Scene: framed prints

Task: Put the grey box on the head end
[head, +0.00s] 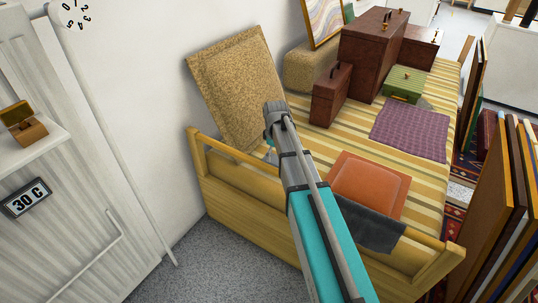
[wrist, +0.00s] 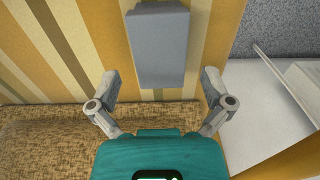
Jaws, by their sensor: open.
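The grey box (wrist: 158,47) lies on the yellow and cream striped cover (wrist: 95,35) in the wrist view, its long side pointing away from my gripper. My gripper (wrist: 160,78) is open, with one finger on each side of the box's near end. The fingers do not appear to touch it. How high they are above it I cannot tell. In the head view my arm hides most of that spot, and I cannot make out the box. The striped cover (head: 340,143) lies on a yellow wooden bed frame (head: 245,215), whose near end board is closest to me.
A tan cushion (head: 235,85) leans on the wall beside my wrist. A brown case (head: 331,95), a larger case (head: 372,50), a green case (head: 404,84), a purple cloth (head: 410,130) and an orange cushion (head: 370,183) occupy the bed. Framed prints (head: 492,205) stand at right.

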